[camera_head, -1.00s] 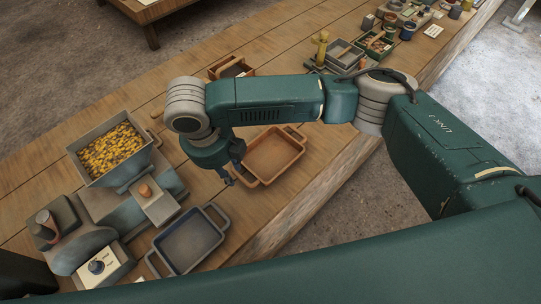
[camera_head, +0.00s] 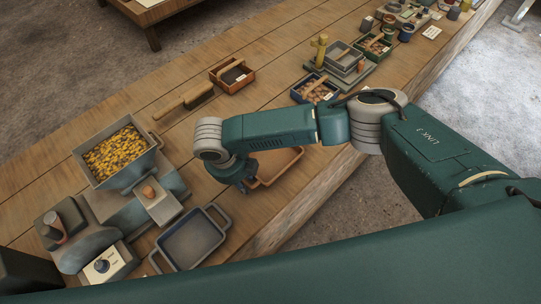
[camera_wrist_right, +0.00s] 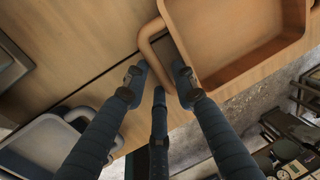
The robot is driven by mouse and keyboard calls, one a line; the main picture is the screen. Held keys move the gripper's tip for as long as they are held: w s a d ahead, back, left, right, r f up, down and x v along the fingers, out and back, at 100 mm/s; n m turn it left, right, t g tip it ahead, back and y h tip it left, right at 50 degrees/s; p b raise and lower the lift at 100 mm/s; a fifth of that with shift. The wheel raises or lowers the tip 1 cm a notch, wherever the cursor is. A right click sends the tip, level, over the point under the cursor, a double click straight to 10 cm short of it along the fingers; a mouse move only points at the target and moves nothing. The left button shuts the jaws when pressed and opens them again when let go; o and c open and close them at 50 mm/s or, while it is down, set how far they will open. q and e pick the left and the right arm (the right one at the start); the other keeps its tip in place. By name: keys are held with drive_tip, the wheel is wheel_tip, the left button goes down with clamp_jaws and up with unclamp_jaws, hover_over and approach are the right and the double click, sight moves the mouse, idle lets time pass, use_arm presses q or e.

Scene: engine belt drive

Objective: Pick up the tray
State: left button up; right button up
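The orange-brown tray (camera_head: 283,162) lies on the workbench, partly hidden behind my right arm in the head view. In the right wrist view the tray (camera_wrist_right: 235,35) fills the top right, with its loop handle (camera_wrist_right: 146,42) on the near side. My right gripper (camera_head: 246,187) is over the handle end of the tray. In the wrist view its fingers (camera_wrist_right: 160,76) are spread apart, one on each side of the handle; I cannot tell whether they touch it. A second, grey-blue tray (camera_head: 190,240) with handles lies nearer the front. My left gripper is not in view.
A hopper of yellow pieces (camera_head: 118,152) stands on a grey machine (camera_head: 92,240) at left. A brush (camera_head: 184,104), a small wooden box (camera_head: 231,77) and several bins lie behind. The bench's front edge (camera_head: 300,212) is close to the orange tray.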

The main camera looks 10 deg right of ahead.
clamp_jaws()
idle(0.3)
